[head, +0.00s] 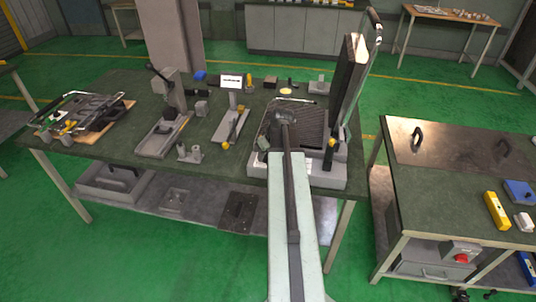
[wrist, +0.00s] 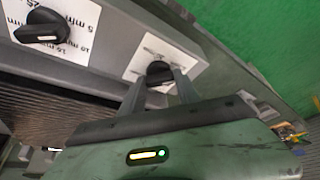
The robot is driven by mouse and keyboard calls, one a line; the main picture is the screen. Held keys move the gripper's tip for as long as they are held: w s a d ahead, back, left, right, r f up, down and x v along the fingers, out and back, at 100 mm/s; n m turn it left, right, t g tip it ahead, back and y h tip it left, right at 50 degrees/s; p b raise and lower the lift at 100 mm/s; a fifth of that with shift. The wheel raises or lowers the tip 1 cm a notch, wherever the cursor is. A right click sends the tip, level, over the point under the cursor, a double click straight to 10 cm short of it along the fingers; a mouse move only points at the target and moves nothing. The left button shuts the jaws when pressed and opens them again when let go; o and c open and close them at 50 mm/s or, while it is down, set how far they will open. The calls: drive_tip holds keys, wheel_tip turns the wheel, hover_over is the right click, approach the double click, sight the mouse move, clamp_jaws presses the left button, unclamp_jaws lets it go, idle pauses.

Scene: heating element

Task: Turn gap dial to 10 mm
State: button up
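In the wrist view a black dial knob (wrist: 42,27) sits at the upper left on a white label plate with millimetre markings; "5 mm" is readable. A second, smaller black knob (wrist: 159,72) sits on another white label plate (wrist: 150,55), its print too small to read. My gripper (wrist: 160,80) has its two fingers on either side of this smaller knob; whether they touch it is unclear. In the head view my arm reaches forward to the grey machine (head: 265,171) with a raised panel (head: 349,80); my gripper there hides the dials.
The machine stands on a dark green bench (head: 210,158) with several fixtures and a tool frame (head: 85,112) to its left. A second bench (head: 440,190) at the right bears a yellow tool (head: 497,210) and a blue box (head: 520,192). Green floor is free between benches.

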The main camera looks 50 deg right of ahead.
clamp_jaws()
drive_tip(key=shift+d, duration=0.35)
drive_tip(key=shift+a, duration=0.2)
drive_tip(key=shift+a+m, duration=0.15)
drive_tip(key=shift+m, duration=0.35)
drive_tip(key=m, duration=0.2)
drive_tip(key=m+g+h, duration=0.1)
drive_tip(key=m, duration=0.1)
drive_tip(key=m+h, duration=0.1)
drive_tip(key=m, duration=0.1)
drive_tip(key=shift+w+a+m, duration=0.15)
drive_tip(key=shift+a+m, duration=0.1)
drive_tip(key=shift+m, duration=0.05)
drive_tip(key=m+g, duration=0.1)
drive_tip(key=m, duration=0.1)
drive_tip(key=m+g+h, duration=0.1)
drive_tip(key=m, duration=0.2)
drive_tip(key=shift+w, duration=0.15)
drive_tip(key=shift+w+a+m+g, duration=0.1)
drive_tip(key=shift+m+g, duration=0.4)
drive_tip(key=shift+m, duration=0.75)
drive_tip(key=shift+w+m+g, duration=0.1)
drive_tip(key=shift+m+g, duration=0.4)
drive_tip(key=shift+m, duration=0.75)
